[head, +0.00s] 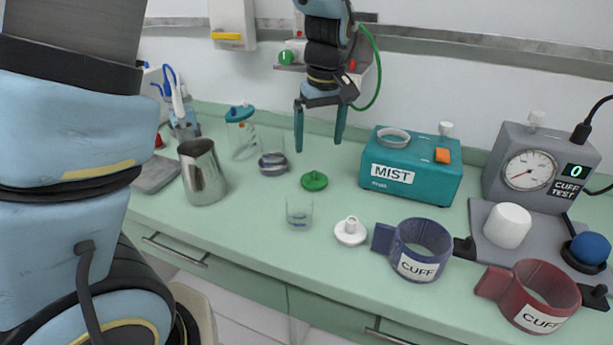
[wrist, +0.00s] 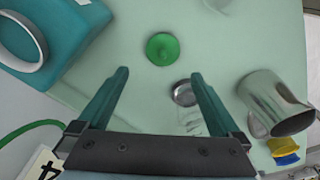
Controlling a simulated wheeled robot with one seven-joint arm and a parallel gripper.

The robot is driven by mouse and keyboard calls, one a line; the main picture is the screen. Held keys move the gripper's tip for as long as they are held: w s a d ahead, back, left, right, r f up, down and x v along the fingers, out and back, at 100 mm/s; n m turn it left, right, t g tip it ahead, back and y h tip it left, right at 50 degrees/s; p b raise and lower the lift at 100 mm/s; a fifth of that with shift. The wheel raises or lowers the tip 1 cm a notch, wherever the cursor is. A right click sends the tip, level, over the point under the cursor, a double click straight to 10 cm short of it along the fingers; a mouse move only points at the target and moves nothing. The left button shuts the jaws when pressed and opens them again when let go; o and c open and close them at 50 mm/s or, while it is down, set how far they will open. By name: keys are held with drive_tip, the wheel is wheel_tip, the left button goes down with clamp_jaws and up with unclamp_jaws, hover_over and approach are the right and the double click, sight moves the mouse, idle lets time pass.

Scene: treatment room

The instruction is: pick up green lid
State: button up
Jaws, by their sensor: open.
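The green lid (head: 314,181) is a small round disc with a knob, lying on the pale green counter. In the wrist view the green lid (wrist: 162,49) lies beyond the fingertips, roughly midway between them. My gripper (head: 319,147) is open and empty, pointing down above the counter, above the lid in the head view. In the wrist view both fingers of my gripper (wrist: 160,74) are spread wide, and nothing is between them.
The teal MIST box (head: 411,170) stands right of the lid. A clear cup (head: 299,212) stands in front, with a white lid (head: 350,231) beside it. A glass jar (head: 272,163) and metal jug (head: 203,172) stand left. A blue cuff (head: 421,249) lies front right.

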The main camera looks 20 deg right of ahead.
hover_over(314, 173)
drive_tip(key=f, duration=0.4)
drive_tip(key=shift+d+f+p, duration=0.2)
drive_tip(key=shift+d+p, duration=0.15)
drive_tip(key=shift+w+a+f+p, duration=0.1)
drive_tip(key=shift+f+p, duration=0.4)
drive_tip(key=shift+f, duration=0.85)
drive_tip(key=shift+w+a+f+p, duration=0.1)
drive_tip(key=shift+f+p, duration=0.35)
drive_tip(key=shift+f, duration=0.85)
